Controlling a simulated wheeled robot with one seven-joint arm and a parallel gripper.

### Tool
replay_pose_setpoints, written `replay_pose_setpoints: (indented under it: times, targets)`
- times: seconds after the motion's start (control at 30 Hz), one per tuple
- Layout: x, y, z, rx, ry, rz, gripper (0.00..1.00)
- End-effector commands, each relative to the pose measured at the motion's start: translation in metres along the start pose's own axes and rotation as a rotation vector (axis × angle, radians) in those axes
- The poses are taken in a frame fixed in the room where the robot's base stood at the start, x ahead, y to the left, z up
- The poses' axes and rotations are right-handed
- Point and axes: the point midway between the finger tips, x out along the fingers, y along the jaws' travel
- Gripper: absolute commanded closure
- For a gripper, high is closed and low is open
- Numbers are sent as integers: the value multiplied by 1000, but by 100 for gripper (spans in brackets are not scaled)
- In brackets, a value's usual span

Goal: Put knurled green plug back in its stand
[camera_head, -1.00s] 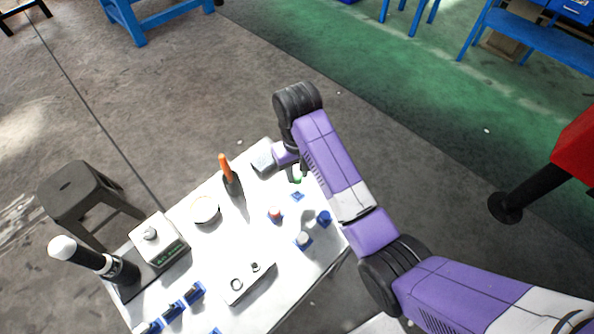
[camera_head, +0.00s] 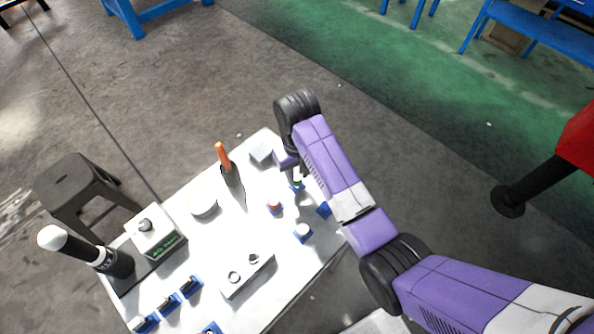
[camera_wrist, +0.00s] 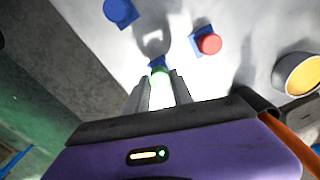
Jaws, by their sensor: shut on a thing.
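The green plug (camera_wrist: 160,71) is between my gripper's fingertips in the wrist view; it shows as a small green spot in the head view (camera_head: 298,183). My gripper (camera_wrist: 161,84) is shut on it, pointing down at the table. A small blue stand (camera_wrist: 156,61) is right at the plug's far end, and it also shows just below the plug in the head view (camera_head: 297,189). The fingers and plug hide most of this stand. I cannot tell whether the plug's lower end is inside it or just above it.
A red-topped plug (camera_wrist: 209,43) in a blue stand is close by. Another blue stand (camera_head: 324,209) and a white-topped one (camera_head: 303,231) are near the table's right edge. An orange-handled tool (camera_head: 223,156) stands upright left of my gripper, with a grey block (camera_head: 261,153) behind.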

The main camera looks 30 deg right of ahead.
Motion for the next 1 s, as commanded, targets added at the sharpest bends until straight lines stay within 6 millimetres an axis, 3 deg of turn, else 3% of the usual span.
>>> replay_pose_setpoints:
  times: [0.43,0.97,1.0]
  targets:
    - [1,0,0,0,0,0,100]
    - [19,0,0,0,0,0,100]
    - [19,0,0,0,1,0,68]
